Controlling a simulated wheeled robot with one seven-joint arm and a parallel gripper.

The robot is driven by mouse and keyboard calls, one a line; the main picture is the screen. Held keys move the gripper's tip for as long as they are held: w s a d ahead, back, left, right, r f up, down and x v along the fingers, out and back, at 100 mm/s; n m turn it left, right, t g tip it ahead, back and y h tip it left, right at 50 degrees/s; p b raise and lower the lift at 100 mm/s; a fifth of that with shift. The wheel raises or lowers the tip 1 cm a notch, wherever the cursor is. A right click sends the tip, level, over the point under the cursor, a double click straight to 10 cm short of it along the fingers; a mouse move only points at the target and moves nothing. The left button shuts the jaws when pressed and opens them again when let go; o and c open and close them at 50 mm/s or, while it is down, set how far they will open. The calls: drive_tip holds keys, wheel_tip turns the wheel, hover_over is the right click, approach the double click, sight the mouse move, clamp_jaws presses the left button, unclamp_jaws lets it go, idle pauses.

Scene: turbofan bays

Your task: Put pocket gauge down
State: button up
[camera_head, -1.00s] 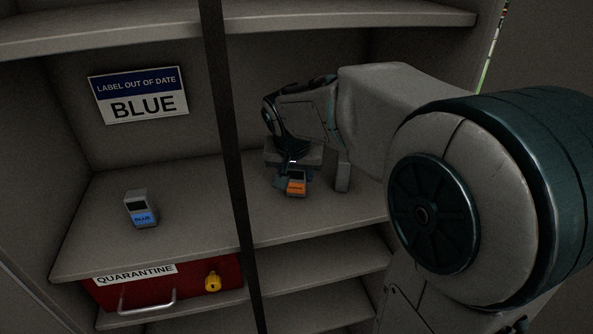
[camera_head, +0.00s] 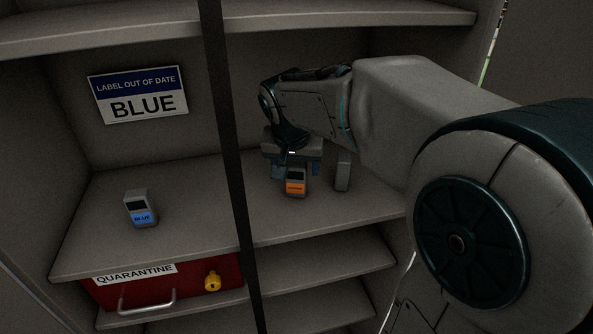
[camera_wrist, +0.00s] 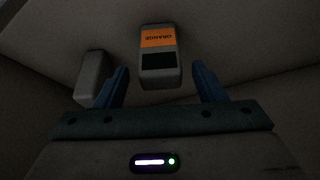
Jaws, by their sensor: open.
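The pocket gauge with an orange label (camera_head: 295,182) stands upright on the shelf (camera_head: 265,228), right of the dark post. In the wrist view the orange gauge (camera_wrist: 160,58) lies between and beyond the two blue fingertips, with a clear gap on each side. My gripper (camera_head: 292,168) is open and empty, just behind and above the gauge in the head view. It also shows in the wrist view (camera_wrist: 160,85). A second gauge with a blue label (camera_head: 141,208) stands on the shelf left of the post.
A plain grey block (camera_head: 343,172) stands close to the right of the orange gauge. A dark vertical post (camera_head: 229,150) crosses the front. A "LABEL OUT OF DATE BLUE" sign (camera_head: 138,95) is on the back wall. A red quarantine drawer (camera_head: 190,277) sits below. The shelf between the gauges is clear.

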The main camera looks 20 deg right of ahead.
drive_tip(key=v, duration=0.4)
drive_tip(key=shift+s, duration=0.3)
drive_tip(key=s+f+n+y, duration=0.1)
drive_tip(key=s+f+n, duration=0.1)
drive_tip(key=s+f, duration=0.3)
drive_tip(key=s+d+f+n+g, duration=0.1)
drive_tip(key=s+f+n, duration=0.1)
drive_tip(key=s+f, duration=0.4)
drive_tip(key=s, duration=0.5)
drive_tip(key=shift+s+g+y, duration=0.3)
drive_tip(key=shift+s+y, duration=0.1)
drive_tip(key=shift+d, duration=0.1)
drive_tip(key=shift+c, duration=0.2)
